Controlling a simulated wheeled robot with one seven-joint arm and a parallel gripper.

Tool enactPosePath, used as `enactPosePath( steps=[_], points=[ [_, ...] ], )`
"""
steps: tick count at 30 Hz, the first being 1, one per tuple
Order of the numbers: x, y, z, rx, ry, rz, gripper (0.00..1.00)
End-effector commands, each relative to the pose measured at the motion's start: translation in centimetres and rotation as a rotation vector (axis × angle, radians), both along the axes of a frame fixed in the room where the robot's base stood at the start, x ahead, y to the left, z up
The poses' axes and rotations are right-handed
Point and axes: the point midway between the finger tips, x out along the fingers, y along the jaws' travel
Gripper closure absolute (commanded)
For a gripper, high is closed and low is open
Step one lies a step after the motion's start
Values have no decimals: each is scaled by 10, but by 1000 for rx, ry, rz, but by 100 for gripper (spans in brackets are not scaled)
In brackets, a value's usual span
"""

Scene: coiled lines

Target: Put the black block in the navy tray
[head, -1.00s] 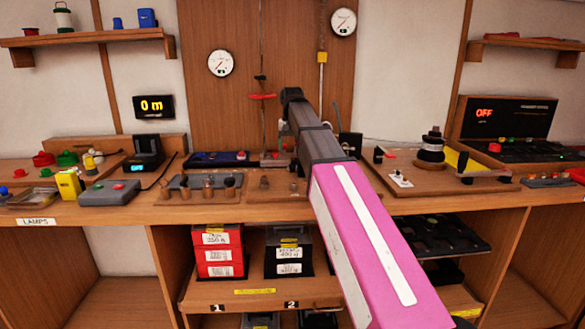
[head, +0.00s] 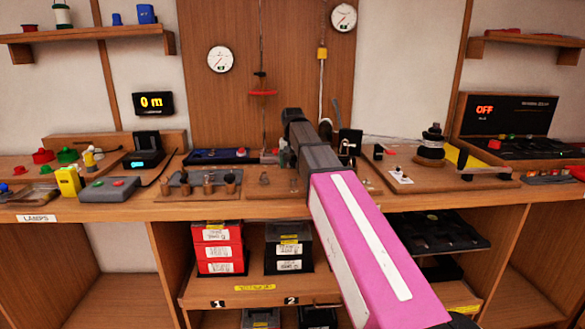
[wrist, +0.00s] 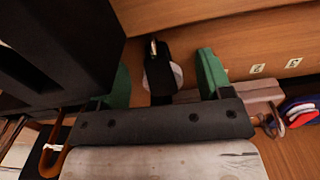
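The black block (wrist: 158,72) looks like a small pulley block with a brass eye and a white rounded part at its side. In the wrist view it lies between my green fingertips, with a gap on each side. My gripper (wrist: 163,75) is open around it; whether either finger touches it cannot be told. In the head view, a black piece with a white round part (head: 350,142), probably this block, stands just right of my arm's end, which hides my fingers. The navy tray (head: 205,160) lies on the bench, left of my arm, with small items at its right end.
A large dark body (wrist: 50,45) fills the wrist view's upper left. A wooden board with several pegs (head: 200,188) lies in front of the tray. A black stacked spool (head: 431,148) stands to the right. A red handle (head: 262,93) hangs above the bench.

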Motion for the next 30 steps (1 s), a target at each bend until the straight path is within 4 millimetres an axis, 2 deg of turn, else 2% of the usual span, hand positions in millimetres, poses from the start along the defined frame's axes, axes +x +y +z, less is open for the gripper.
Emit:
enactPosePath(
  steps=[1, 5, 7, 8, 19, 23, 28, 29, 30],
  points=[
    [0, 0, 0, 0, 0, 0, 41],
    [0, 0, 0, 0, 0, 0, 83],
    [0, 0, 0, 0, 0, 0, 83],
    [0, 0, 0, 0, 0, 0, 87],
    [1, 0, 7, 0, -1, 0, 87],
    [1, 0, 19, 0, -1, 0, 87],
    [1, 0, 45, 0, -2, 0, 87],
    [-6, 6, 47, 0, -1, 2, 87],
    [-11, 12, 50, 0, -1, 2, 91]
  ],
)
